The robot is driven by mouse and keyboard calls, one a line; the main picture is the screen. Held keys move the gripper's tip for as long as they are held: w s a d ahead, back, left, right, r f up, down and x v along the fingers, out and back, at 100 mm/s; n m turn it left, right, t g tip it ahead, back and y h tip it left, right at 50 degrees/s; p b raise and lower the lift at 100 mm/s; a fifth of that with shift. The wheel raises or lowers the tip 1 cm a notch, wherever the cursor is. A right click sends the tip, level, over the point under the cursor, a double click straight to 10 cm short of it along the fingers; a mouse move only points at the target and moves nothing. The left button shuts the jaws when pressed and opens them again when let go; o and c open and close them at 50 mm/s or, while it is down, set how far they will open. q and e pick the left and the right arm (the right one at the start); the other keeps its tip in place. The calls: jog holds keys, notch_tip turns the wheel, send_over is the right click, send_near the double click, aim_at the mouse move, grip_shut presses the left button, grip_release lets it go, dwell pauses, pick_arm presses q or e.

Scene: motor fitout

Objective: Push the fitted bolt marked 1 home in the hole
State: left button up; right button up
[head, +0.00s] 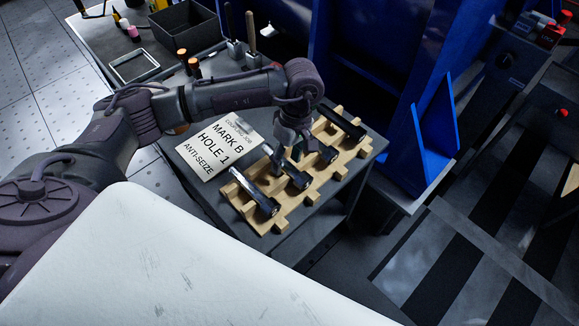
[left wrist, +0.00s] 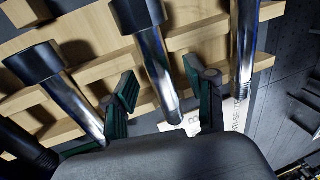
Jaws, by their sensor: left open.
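Several dark-headed bolts with bright shanks lie in a wooden rack (head: 262,222); no mark 1 can be read on any, and no bolt in a hole is visible. My left gripper (head: 286,152) points down over the middle of the rack. In the left wrist view its green-lined fingers (left wrist: 163,100) are open, one to each side of the middle bolt's shank (left wrist: 154,62). Another bolt (left wrist: 62,88) lies to the left and one (left wrist: 245,45) to the right. Whether the fingers touch the middle bolt cannot be told. My right gripper is not in view.
A sheet (head: 218,146) reading "MARK B HOLE 1 ANTI-SEIZE" lies left of the rack on the dark table. A black bin (head: 185,32) and a metal tray (head: 134,66) stand farther back. Blue metal structure (head: 372,62) rises behind the rack.

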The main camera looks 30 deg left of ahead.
pick_arm(q)
jog(key=shift+s+f, duration=0.1)
jog(key=shift+f, duration=0.45)
grip_shut()
jog(key=shift+r, duration=0.1)
